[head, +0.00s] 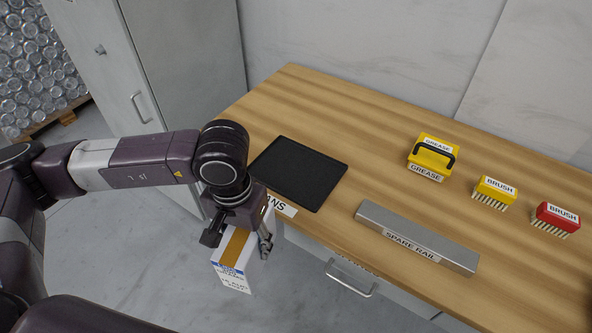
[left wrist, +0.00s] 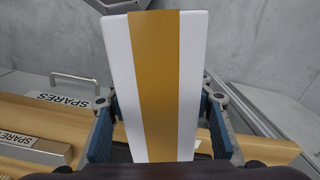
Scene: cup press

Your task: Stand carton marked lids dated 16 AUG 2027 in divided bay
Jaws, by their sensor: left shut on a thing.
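A white carton (head: 233,262) with a brown tape stripe hangs upright in my left gripper (head: 238,242), in front of the bench's left front edge. Its label has a blue band; the print is too small to read surely, though the lower line looks like a date. In the left wrist view the carton (left wrist: 117,80) stands between the two blue-padded fingers, which are shut on its sides. No divided bay can be made out in either view. My right gripper is not in view.
A black mat (head: 300,172) lies on the wooden bench (head: 340,115). A grey spare rail (head: 415,238), a yellow grease box (head: 432,157) and yellow (head: 494,191) and red (head: 556,218) brushes stand further right. A drawer handle (head: 350,283) juts from the bench front.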

